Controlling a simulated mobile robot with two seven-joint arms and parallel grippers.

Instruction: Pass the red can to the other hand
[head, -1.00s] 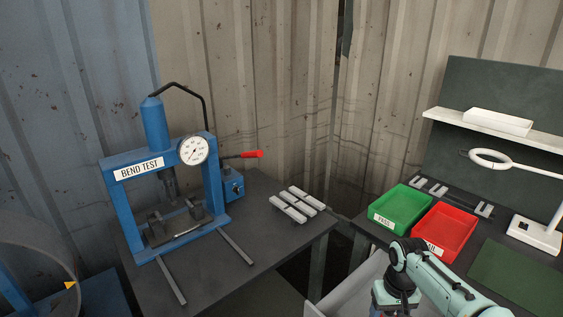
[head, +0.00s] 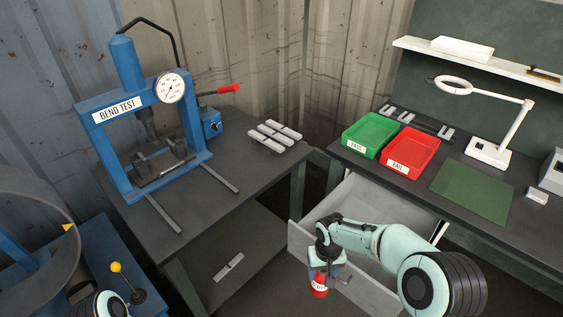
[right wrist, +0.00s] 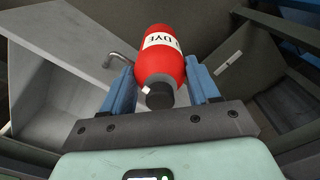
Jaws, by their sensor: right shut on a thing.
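The red can (head: 319,284) hangs below my right gripper (head: 323,272) in the lower middle of the head view. In the right wrist view the red can (right wrist: 162,57) sits between the two blue fingers of my right gripper (right wrist: 163,80), which is shut on it. The can has a white label that partly reads "DYE" and a dark end towards the wrist camera. Of my left arm only a rounded part shows at the bottom left edge; its gripper is out of view.
An open grey drawer (head: 297,246) lies around and behind the can. The right bench carries a green tray (head: 354,146), a red tray (head: 398,168), a green mat (head: 470,192) and a white ring lamp (head: 489,153). A blue bend-test press (head: 120,85) stands on the left bench.

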